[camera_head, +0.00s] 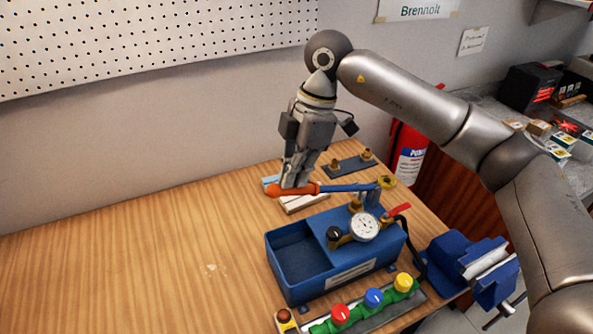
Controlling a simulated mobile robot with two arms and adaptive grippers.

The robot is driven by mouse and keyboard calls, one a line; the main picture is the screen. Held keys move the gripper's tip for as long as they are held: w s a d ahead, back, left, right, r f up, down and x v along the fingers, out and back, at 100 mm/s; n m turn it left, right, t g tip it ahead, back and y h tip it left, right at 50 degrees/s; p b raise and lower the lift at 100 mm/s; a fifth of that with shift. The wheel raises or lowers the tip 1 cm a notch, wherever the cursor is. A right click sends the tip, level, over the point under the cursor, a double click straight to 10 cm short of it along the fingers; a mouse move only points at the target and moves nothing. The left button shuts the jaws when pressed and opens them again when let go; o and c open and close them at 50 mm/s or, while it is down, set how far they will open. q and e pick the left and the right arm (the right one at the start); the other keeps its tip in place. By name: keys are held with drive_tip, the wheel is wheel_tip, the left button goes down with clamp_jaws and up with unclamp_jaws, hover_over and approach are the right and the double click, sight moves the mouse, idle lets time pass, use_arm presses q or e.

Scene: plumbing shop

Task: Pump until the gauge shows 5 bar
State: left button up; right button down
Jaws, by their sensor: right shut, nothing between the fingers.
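A blue test pump (334,254) with an open trough stands on the wooden bench. Its lever (347,187) is a blue bar with an orange grip (291,190), lying nearly level and pointing left. A round white gauge (365,227) sits on top of the pump; its needle is too small to read. A small red handle (398,211) is right of the gauge. My right gripper (291,184) points down, shut and empty, with its fingertips at the orange grip. I cannot tell whether they touch it. My left gripper is not in view.
A green manifold with red (340,314), blue and yellow knobs lies in front of the pump. A blue vise (472,265) is at the bench's right edge. A plate with brass fittings (349,165) lies behind. The bench's left side is clear.

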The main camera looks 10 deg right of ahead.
drive_tip(key=shift+w+d+b+x, duration=0.2)
drive_tip(key=shift+d+b+x, duration=0.2)
drive_tip(key=shift+b+x, duration=2.9)
drive_tip(key=p+v, duration=0.8)
drive_tip(key=v, duration=0.1)
drive_tip(key=shift+s+a+r+p, duration=0.2)
drive_tip(key=shift+a+p, duration=0.2)
drive_tip(key=shift+f, duration=0.1)
wheel_tip(320, 180, up, 5)
drive_tip(key=p, duration=0.3)
